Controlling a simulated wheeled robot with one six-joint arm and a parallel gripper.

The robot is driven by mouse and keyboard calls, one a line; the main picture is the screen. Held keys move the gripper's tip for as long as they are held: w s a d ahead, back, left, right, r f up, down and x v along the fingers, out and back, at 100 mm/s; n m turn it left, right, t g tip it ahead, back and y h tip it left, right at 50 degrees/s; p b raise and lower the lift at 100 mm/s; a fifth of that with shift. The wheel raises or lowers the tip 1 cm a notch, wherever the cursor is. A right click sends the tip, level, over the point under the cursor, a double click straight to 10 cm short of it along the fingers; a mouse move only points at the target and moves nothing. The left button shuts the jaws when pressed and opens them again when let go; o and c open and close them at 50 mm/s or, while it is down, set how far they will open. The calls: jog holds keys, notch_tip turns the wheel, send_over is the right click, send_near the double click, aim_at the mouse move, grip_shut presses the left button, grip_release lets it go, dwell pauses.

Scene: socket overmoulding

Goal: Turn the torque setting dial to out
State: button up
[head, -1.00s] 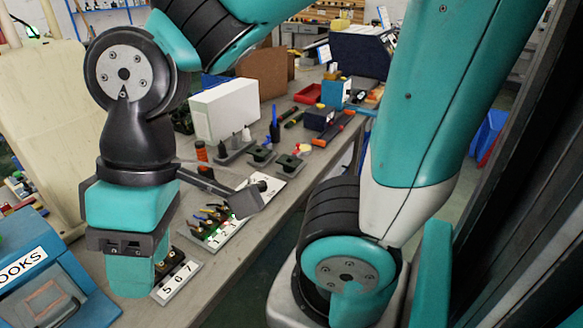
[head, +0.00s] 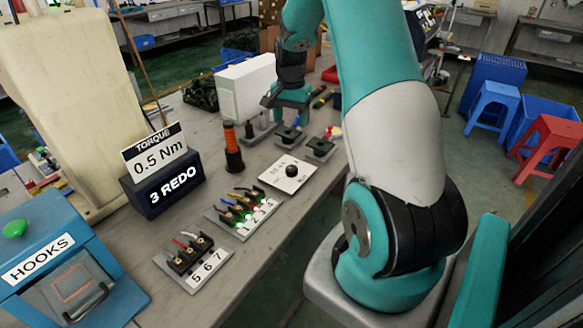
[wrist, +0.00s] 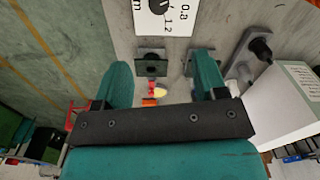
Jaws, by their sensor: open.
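The torque dial is a black knob (head: 292,171) on a white plate (head: 277,180) on the bench. In the wrist view the white plate (wrist: 176,22) is cut by the top edge; 0.3 and 1.2 are readable, and part of the knob (wrist: 157,4) shows. A sign (head: 155,151) reads TORQUE 0.5 Nm. My gripper (wrist: 162,62) is open and empty, its two teal fingers apart. In the head view it hangs beyond the dial plate, near the dark fixtures, apart from the knob. I cannot read the knob's pointing in the head view.
A box (head: 163,191) under the sign reads 3 REDO. An orange-handled tool (head: 232,148) stands left of the dial. Wired terminal blocks stand on plates numbered 1 to 4 (head: 240,229) and 5 to 7 (head: 208,279). Dark fixtures (head: 320,148) and a white box (head: 245,88) lie beyond.

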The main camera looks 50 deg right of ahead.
aim_at(292, 168)
notch_tip(292, 168, down, 18)
jog(key=shift+d+r+p, duration=0.15)
jog(key=shift+r+p, duration=0.1)
jog(key=shift+p, duration=0.55)
jog(key=shift+c, duration=0.2)
jog(key=c, duration=0.9)
